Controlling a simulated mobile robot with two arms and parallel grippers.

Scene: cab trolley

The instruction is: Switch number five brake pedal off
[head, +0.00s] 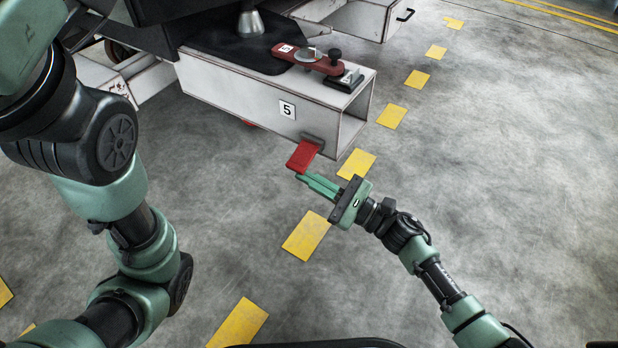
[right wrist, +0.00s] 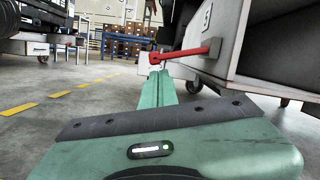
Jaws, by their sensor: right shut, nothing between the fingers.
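The number five brake pedal is a red flat lever (head: 303,155) on the side of a white beam marked with a "5" label (head: 287,109). It tilts down and outward from the beam near its open end. My right gripper (head: 303,178) is shut and empty, its green fingertips just below the pedal's outer end. In the right wrist view the red pedal (right wrist: 187,51) sticks out leftward from the trolley side, and the fingertips (right wrist: 158,73) are right under its end. I cannot tell whether they touch it. Only my left arm shows, not its gripper.
A red clamp-like part (head: 308,59) and a small numbered block (head: 344,80) sit on top of the beam. Another white beam (head: 352,18) extends behind. Yellow floor dashes (head: 306,236) run past the beam. The floor to the right is clear.

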